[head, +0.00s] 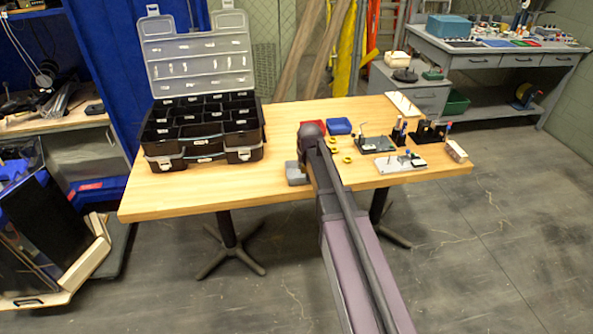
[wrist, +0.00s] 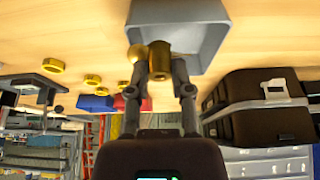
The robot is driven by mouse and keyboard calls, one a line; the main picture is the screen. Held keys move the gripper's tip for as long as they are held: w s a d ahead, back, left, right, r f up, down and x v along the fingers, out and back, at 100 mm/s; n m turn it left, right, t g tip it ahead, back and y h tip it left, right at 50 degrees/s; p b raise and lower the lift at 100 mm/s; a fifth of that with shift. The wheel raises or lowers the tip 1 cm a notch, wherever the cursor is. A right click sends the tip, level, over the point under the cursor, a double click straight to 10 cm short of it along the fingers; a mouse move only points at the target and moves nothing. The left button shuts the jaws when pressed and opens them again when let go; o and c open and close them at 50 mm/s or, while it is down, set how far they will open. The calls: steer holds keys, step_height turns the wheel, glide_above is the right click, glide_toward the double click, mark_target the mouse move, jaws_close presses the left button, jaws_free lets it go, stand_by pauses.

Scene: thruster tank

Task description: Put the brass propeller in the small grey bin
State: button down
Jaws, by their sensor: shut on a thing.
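In the wrist view my gripper (wrist: 162,75) is shut on the brass propeller (wrist: 159,60), a brass-coloured hub with a rounded lobe at its left. The small grey bin (wrist: 196,16) is just beyond the fingertips, and the propeller overlaps its opening in the picture. I cannot tell whether the propeller is above the rim or inside it. In the head view the grey bin (head: 296,174) sits near the table's front edge, partly hidden by my arm. My arm also hides the propeller and fingers there.
A red bin (head: 311,127) and a blue bin (head: 339,126) stand behind my arm, with several small brass-coloured pieces (head: 347,159) nearby. A large open black organizer case (head: 205,128) is at the left. Small fixtures (head: 401,162) crowd the right. Table between case and grey bin is clear.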

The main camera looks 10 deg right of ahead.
mark_target(298, 174)
steer(key=shift+w+a, duration=0.45)
steer(key=shift+w, duration=0.35)
steer(key=shift+w+a+f, duration=0.1)
steer(key=shift+w, duration=0.15)
steer(key=shift+w+a+f+b, duration=0.25)
steer(key=shift+w+f+b, duration=0.1)
steer(key=shift+f+b, duration=1.45)
steer(key=shift+b, duration=0.1)
steer(key=shift+f, duration=0.15)
steer(key=c, duration=0.5)
jaws_free()
